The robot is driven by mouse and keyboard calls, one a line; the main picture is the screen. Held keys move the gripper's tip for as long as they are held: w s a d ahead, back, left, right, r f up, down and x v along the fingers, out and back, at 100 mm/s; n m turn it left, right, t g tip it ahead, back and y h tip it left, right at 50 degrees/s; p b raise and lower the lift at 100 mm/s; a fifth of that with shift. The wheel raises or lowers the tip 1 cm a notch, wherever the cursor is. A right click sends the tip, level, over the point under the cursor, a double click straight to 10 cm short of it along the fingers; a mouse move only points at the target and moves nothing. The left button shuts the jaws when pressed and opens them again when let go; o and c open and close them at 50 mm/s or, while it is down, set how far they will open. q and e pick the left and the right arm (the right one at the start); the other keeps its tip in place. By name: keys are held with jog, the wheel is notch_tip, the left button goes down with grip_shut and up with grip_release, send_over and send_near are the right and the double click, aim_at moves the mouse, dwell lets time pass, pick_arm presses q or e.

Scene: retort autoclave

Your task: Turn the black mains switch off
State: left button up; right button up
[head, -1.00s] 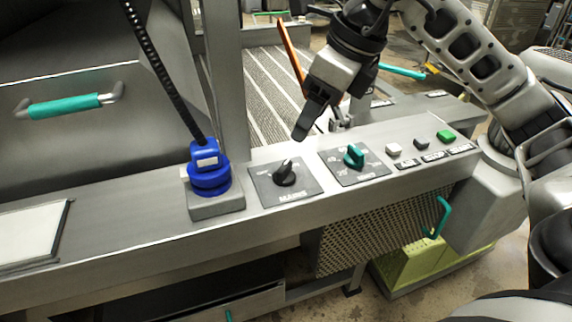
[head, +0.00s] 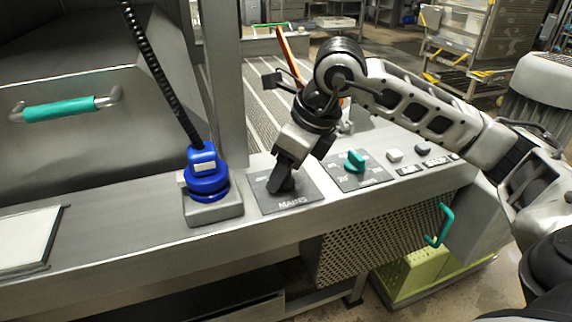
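The black mains switch sits on a dark square plate (head: 302,203) marked MAINS, on the grey console. My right gripper (head: 281,183) points down over this plate, and its dark fingers cover the knob. The knob is hidden, so I cannot tell its position or whether the fingers hold it. The finger gap is not visible from this side. My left gripper is not in view.
A blue plug (head: 206,178) on a grey block stands just left of the mains plate, with a black cable rising from it. A teal rotary knob (head: 354,161) is close on the right, followed by push buttons (head: 394,155). The console front (head: 150,245) is clear.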

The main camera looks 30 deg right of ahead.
jog(key=c, duration=0.8)
jog(key=shift+o, duration=0.2)
